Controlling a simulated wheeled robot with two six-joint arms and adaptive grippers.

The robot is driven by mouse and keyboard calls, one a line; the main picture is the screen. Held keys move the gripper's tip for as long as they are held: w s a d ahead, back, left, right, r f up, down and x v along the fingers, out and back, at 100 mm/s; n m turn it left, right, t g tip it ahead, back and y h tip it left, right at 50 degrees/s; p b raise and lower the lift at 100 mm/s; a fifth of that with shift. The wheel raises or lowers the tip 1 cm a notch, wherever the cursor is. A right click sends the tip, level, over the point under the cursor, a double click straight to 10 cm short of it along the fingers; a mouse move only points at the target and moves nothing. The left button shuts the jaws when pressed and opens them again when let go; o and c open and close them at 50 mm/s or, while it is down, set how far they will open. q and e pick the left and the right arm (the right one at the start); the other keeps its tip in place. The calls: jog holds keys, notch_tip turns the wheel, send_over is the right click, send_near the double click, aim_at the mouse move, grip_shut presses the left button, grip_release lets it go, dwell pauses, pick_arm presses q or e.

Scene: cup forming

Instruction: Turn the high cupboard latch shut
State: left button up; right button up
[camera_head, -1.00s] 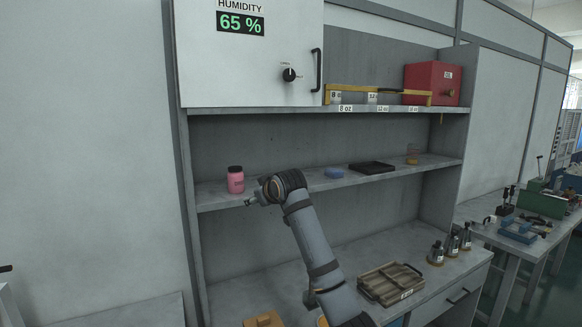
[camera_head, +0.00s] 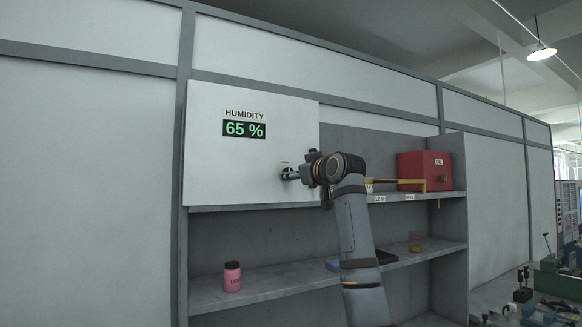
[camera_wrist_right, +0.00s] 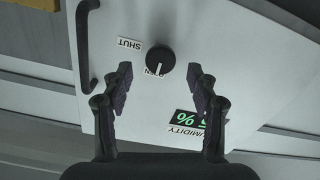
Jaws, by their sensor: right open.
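The white cupboard door (camera_head: 225,175) is closed high on the wall unit. Its latch, a round black knob (camera_wrist_right: 160,59), shows in the right wrist view, where the door appears upside down. The knob's white mark points to the OPEN label (camera_wrist_right: 153,72), partly covered by the knob; the SHUT label (camera_wrist_right: 130,44) is beside it. My right gripper (camera_wrist_right: 160,80) is open, its fingers on either side of the space just before the knob, apparently not touching it. In the head view my right gripper (camera_head: 290,174) is at the door and largely hides the knob. My left gripper is not in view.
A black door handle (camera_wrist_right: 84,45) stands beside the knob. A red box (camera_head: 417,170) and a yellow bar (camera_head: 405,182) are on the upper shelf to the right. A pink jar (camera_head: 232,277) stands on the lower shelf. The space left of the cupboard is clear.

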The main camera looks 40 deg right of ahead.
jog(key=w, duration=0.2)
jog(key=w+p, duration=0.1)
jog(key=shift+w+d, duration=0.3)
jog(key=shift+w, duration=0.05)
jog(key=shift+s, duration=0.1)
jog(key=shift+c, duration=0.8)
jog(key=c, duration=1)
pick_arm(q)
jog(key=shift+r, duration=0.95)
